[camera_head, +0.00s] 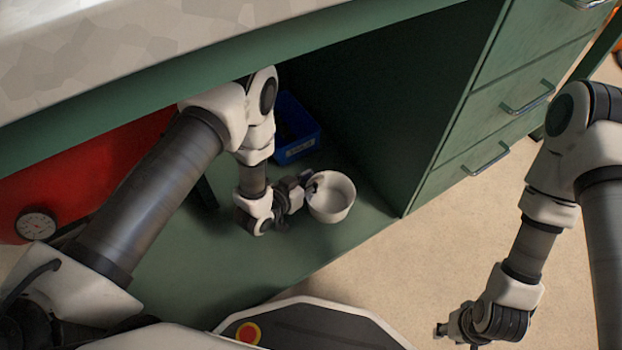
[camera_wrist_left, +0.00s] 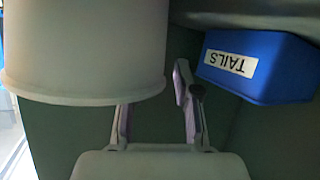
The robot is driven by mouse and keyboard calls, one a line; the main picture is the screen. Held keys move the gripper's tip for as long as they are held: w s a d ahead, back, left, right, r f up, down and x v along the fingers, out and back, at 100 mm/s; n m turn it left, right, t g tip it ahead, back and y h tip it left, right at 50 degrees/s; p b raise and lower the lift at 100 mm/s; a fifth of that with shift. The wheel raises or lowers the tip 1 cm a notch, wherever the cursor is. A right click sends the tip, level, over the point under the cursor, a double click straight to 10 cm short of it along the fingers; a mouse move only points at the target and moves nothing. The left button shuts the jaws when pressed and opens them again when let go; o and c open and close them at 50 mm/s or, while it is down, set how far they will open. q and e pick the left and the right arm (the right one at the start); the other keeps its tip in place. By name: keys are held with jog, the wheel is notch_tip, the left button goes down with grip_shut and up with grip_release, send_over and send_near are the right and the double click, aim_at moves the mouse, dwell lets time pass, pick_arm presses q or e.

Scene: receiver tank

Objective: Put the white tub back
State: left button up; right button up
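The white tub (camera_head: 331,198) is upright, mouth up, at the low green shelf under the bench. I cannot tell whether it rests on the shelf. My left gripper (camera_head: 308,183) is at the tub's left rim. In the left wrist view, which is upside down, the tub (camera_wrist_left: 85,45) fills the upper left. The left gripper (camera_wrist_left: 155,105) has its fingers apart. One finger passes behind the tub's rim, its tip hidden; the other is just outside the tub's edge. My right gripper (camera_head: 441,330) hangs over the floor, away from the tub; its fingers are too small to read.
A blue bin (camera_head: 296,150) stands behind the left arm; its label reads TAILS in the left wrist view (camera_wrist_left: 258,68). A red tank (camera_head: 70,185) with a gauge is at left. Green drawers (camera_head: 500,115) bound the right. Free shelf (camera_head: 190,270) lies in front.

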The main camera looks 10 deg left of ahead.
pick_arm(q)
jog(key=shift+s+a+r, duration=0.15)
jog(key=shift+s+r, duration=0.05)
jog(key=shift+r, duration=0.15)
jog(key=p+v, duration=0.5)
jog(key=v, duration=0.6)
jog(key=shift+s+a, duration=0.15)
jog(key=shift+s, duration=0.05)
jog(key=shift+s+f, duration=0.1)
jog(key=shift+f, duration=0.1)
